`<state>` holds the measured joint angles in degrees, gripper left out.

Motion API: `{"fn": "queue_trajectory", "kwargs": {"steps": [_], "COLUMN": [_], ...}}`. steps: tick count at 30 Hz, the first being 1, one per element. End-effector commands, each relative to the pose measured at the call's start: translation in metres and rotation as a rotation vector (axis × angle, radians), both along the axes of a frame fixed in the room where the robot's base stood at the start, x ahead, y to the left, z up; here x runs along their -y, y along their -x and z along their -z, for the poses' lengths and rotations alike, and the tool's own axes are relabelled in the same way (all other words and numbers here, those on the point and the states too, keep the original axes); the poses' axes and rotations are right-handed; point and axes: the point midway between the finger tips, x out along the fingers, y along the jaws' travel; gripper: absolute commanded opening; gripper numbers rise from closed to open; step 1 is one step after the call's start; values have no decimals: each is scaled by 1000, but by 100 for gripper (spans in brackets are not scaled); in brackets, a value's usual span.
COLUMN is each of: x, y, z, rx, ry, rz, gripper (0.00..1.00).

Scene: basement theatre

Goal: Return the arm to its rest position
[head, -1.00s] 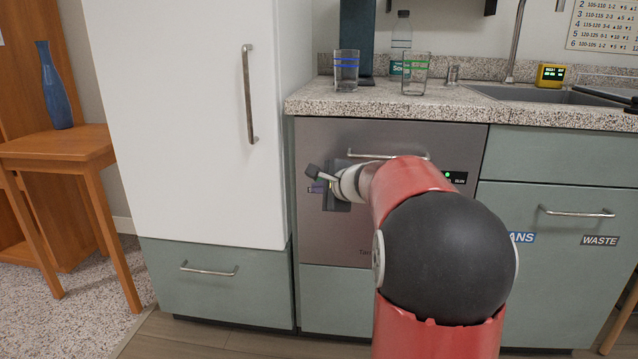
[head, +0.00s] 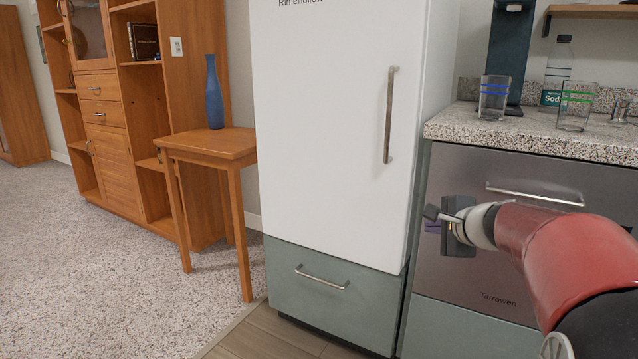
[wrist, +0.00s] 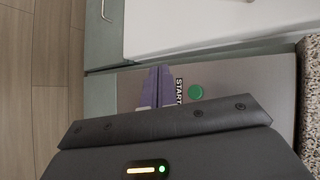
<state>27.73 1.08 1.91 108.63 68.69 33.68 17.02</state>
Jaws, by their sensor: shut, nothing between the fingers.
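My red arm reaches in from the right edge of the head view. My gripper (head: 432,228) is at its end, in front of the dark steel dishwasher front (head: 470,262). In the head view its fingers are small and partly hidden by the wrist. In the wrist view the purple fingers (wrist: 155,88) are together with nothing between them. Beyond them is a grey panel with a green button (wrist: 195,92) and the word START. I cannot tell the exact gap between the fingers and the panel.
A white fridge (head: 325,120) with a long handle stands left of the arm. The granite counter (head: 520,135) holds glasses and a bottle. A wooden side table (head: 208,146) bears a blue vase (head: 214,95). Speckled floor (head: 90,270) at the left is clear.

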Motion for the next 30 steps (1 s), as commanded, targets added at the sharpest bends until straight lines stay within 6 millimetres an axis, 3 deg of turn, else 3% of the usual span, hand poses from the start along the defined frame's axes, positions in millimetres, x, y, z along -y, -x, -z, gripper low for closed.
{"fn": "queue_trajectory", "kwargs": {"steps": [1,3,7,10,12,15,18,21,30], "x": [-29,-68,-126,-147,-151,-148,-142,-137,-135], "y": [18,52,132,194,231,271,294,305,307], "z": [-12,-16,-10,1,10,22,30,35,37], "rx": [-15,-53,-129,-184,-219,-259,-289,-305,-312], "ry": [79,220,526,760,907,1079,1195,1254,1269], "rz": [-87,-229,-525,-732,-853,-984,-1064,-1101,-1111], "gripper": [0,0,0,0,0,0,0,0,0]}}
